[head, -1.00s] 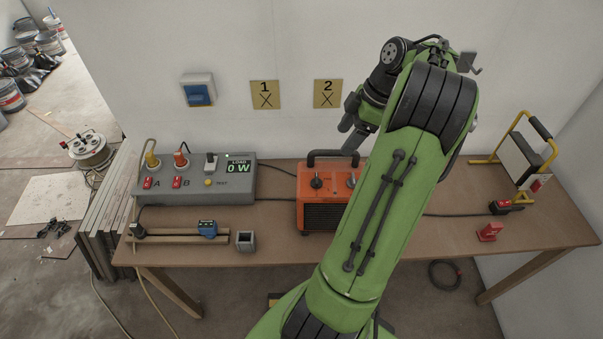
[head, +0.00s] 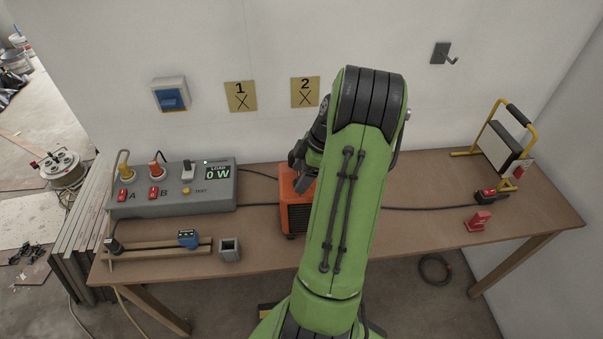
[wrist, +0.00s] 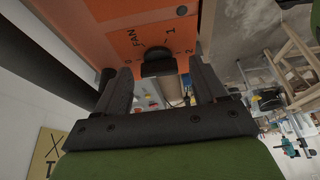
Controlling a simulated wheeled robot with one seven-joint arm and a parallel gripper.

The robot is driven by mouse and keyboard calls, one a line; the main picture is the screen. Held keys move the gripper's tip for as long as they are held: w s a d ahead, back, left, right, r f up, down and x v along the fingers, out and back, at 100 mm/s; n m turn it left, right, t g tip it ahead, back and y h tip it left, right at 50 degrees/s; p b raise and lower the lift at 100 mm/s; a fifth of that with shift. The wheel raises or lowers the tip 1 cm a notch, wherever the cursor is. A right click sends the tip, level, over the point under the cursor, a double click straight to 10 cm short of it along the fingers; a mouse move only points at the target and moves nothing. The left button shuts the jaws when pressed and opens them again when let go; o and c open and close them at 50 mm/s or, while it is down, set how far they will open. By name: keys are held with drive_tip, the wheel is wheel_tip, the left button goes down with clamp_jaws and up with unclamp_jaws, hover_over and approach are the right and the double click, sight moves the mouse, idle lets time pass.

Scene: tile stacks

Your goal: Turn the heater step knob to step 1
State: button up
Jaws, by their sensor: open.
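The orange heater (head: 287,184) stands on the table, mostly hidden behind my arm in the head view. Its front panel (wrist: 90,25) fills the top of the wrist view. A dark step knob (wrist: 158,64) sits there, with FAN, 1 and 2 printed around it. I cannot tell which mark it points at. My gripper (wrist: 160,88) is open, with one finger on each side of the knob in the picture; neither finger is clearly touching it. In the head view my gripper (head: 299,168) is at the heater's front, partly hidden by my arm.
A grey load box (head: 175,203) with a 0 W display stands left of the heater. A small grey open box (head: 230,250) is near the front edge. A red block (head: 478,221) and a yellow-framed lamp (head: 505,150) are at the right. The table between is mostly clear, crossed by a cable.

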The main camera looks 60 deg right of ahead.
drive_tip(key=c, duration=1.1)
drive_tip(key=shift+o, duration=0.2)
drive_tip(key=shift+m, duration=0.3)
drive_tip(key=m+h+b, duration=0.1)
drive_tip(key=m, duration=0.1)
drive_tip(key=m+t+b, duration=0.1)
drive_tip(key=m+b, duration=0.1)
drive_tip(key=shift+a+m+h, duration=0.1)
drive_tip(key=shift+m+h, duration=0.2)
drive_tip(key=shift+h, duration=0.1)
drive_tip(key=m+h+b, duration=0.1)
drive_tip(key=m, duration=0.2)
drive_tip(key=m+h+b, duration=0.1)
drive_tip(key=m+b, duration=0.1)
drive_tip(key=m, duration=0.1)
drive_tip(key=shift+a, duration=0.2)
drive_tip(key=m+h+b, duration=0.1)
drive_tip(key=m, duration=0.2)
drive_tip(key=m+g+h, duration=0.1)
drive_tip(key=m, duration=0.2)
drive_tip(key=shift+w+a+m+h+b, duration=0.15)
drive_tip(key=shift+m+h+b, duration=0.15)
drive_tip(key=shift+b, duration=0.1)
drive_tip(key=m+g, duration=0.1)
drive_tip(key=m, duration=0.2)
drive_tip(key=m+g+h, duration=0.1)
drive_tip(key=m, duration=0.1)
drive_tip(key=shift+m+g, duration=0.3)
drive_tip(key=shift+m, duration=0.1)
